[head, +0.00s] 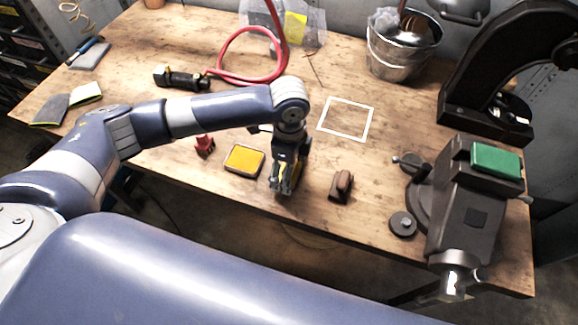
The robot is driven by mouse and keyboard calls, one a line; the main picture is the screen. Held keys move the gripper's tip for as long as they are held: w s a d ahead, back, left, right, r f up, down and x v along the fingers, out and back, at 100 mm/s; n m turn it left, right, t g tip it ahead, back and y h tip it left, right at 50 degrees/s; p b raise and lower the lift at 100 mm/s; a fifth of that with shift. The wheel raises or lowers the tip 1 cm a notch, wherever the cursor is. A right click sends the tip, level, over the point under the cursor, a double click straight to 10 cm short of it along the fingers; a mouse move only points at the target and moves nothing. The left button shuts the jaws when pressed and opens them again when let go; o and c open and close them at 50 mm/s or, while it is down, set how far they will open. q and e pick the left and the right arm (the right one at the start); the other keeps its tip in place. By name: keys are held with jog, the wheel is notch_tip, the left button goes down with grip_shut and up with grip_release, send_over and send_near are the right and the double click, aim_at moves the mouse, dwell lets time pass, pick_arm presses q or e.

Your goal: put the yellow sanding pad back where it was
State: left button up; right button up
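A yellow pad with a dark edge (243,161) lies flat on the wooden table near its front edge; it looks like the yellow sanding pad. My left gripper (281,190) points down just to the right of it, apart from it. A little yellow shows at the gripper's fingers, but I cannot tell whether that is part of the gripper or something held. A white square outline (323,114) lies on the table to the right of my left wrist, with nothing inside it. A green pad (496,160) lies on top of the vise (462,205). My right gripper is not in view.
A small red object (204,145) stands left of the yellow pad, and a brown block (341,186) is right of my gripper. A red hose (236,78), a metal bucket (395,60) and a plastic bag (312,27) are farther back. Grey-and-yellow pads (50,109) lie at left.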

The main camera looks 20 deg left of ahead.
pick_arm(q)
notch_tip(320, 180, up, 11)
jog(key=shift+b, duration=0.7)
jog(key=shift+r, duration=0.65)
jog(key=shift+s+f, duration=0.1)
